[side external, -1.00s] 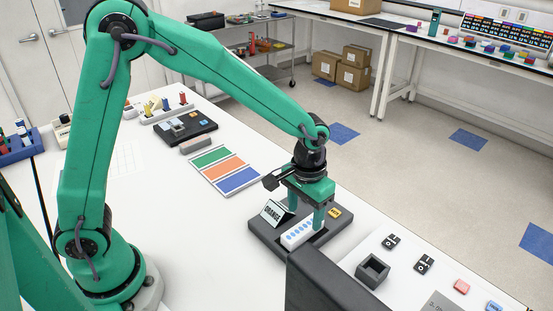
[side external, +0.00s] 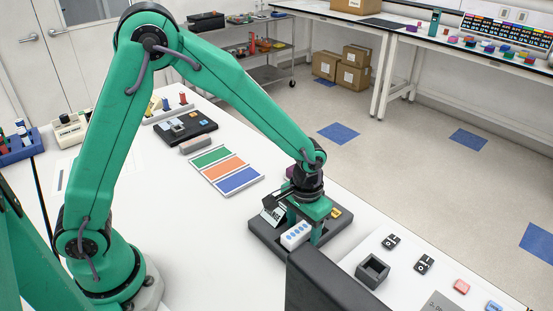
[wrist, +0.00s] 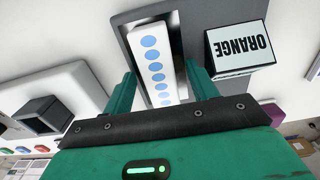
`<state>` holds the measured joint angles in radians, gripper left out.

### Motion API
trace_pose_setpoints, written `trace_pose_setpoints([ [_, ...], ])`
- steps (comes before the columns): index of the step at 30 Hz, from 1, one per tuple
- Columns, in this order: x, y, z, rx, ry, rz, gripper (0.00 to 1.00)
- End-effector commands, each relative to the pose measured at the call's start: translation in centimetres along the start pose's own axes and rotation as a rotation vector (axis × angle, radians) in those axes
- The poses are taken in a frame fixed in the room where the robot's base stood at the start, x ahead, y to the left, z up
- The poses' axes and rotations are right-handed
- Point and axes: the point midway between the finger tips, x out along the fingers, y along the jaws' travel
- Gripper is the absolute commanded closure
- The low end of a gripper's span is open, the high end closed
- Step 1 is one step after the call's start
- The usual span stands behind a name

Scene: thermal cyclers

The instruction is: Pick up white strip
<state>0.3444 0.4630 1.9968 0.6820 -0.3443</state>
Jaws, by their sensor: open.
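The white strip (side external: 295,235) with a row of blue dots lies in the dark grey tray (side external: 262,238). It also shows in the wrist view (wrist: 151,50), running between the two green fingers. My gripper (side external: 301,234) is low over the tray, pointing down, with its fingers on either side of the strip. In the wrist view my gripper (wrist: 163,88) is open, with a gap visible between the strip and the fingers. Part of the strip is hidden behind the near finger in the side view and behind the gripper body in the wrist view.
A sign reading ORANGE (wrist: 238,48) stands on the tray beside the strip. A black block (side external: 325,285) stands in front of the tray. A small open dark box (side external: 373,271) sits to the right. A green, orange and blue card (side external: 226,170) lies behind left.

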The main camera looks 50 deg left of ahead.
Motion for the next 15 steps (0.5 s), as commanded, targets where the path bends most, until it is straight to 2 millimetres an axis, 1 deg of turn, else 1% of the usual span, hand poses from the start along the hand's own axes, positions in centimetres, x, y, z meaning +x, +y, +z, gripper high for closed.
trace_pose_setpoints([
  [6, -0.04, 0.01, -0.01, 0.0, 0.0, 0.0, 0.42],
  [7, -0.04, 0.01, -0.01, 0.0, 0.0, 0.0, 0.44],
  [8, -0.04, 0.01, -0.01, 0.0, 0.0, 0.0, 0.5],
  [9, -0.04, 0.01, -0.01, 0.0, 0.0, 0.0, 0.58],
  [11, -0.04, 0.0, -0.01, 0.0, 0.0, 0.0, 0.69],
  [12, -0.05, 0.01, -0.02, 0.0, 0.0, 0.0, 0.77],
  [14, -0.05, 0.01, -0.02, 0.0, 0.0, 0.0, 0.89],
  [15, -0.05, 0.01, -0.02, 0.0, 0.0, 0.0, 0.9],
])
